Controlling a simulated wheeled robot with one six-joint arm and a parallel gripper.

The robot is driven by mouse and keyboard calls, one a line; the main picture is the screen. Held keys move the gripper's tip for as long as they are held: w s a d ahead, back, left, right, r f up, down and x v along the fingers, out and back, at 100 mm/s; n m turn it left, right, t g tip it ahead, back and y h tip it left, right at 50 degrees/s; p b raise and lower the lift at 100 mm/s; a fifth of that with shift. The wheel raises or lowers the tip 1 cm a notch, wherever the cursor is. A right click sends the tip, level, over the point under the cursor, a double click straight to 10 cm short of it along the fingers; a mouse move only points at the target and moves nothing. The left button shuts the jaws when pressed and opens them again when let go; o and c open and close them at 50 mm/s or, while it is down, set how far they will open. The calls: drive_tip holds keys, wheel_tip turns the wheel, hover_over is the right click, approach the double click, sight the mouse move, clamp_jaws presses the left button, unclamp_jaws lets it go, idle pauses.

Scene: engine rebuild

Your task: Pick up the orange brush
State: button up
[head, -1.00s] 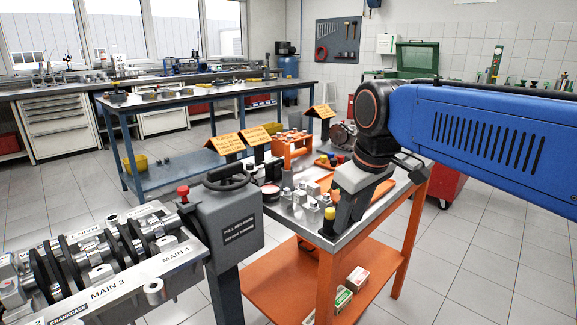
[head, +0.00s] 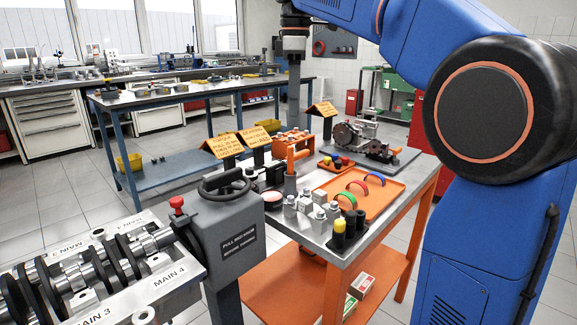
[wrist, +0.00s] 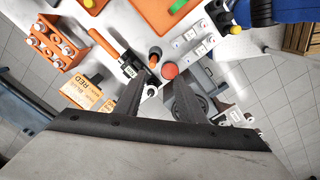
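An orange handle (head: 299,153), which looks like the brush's, stands out on the workbench beside the bolt rack in the head view. It also shows in the wrist view (wrist: 105,43), with a dark end towards my fingers; I cannot make out bristles. My gripper (head: 293,126) points down above that part of the bench, seen edge-on. In the wrist view its two fingers (wrist: 159,80) are apart, with nothing held between them. The handle lies outside the fingers, up and left of them.
The metal bench (head: 321,238) carries an orange tray (head: 378,207), an orange bolt rack (head: 293,138), small metal blocks, and yellow- and black-capped pieces (head: 350,221). A handwheel box (head: 228,235) and crankshaft stand front left. Sign cards (head: 222,146) stand behind the box.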

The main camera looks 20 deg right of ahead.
drive_tip(key=w, duration=0.2)
drive_tip(key=n, duration=0.1)
hover_over(291, 159)
drive_tip(key=f, duration=1.1)
drive_tip(key=shift+w+a, duration=0.1)
drive_tip(key=shift+w, duration=0.3)
drive_tip(key=shift+d+f, duration=0.2)
drive_tip(key=shift+f, duration=2.5)
clamp_jaws()
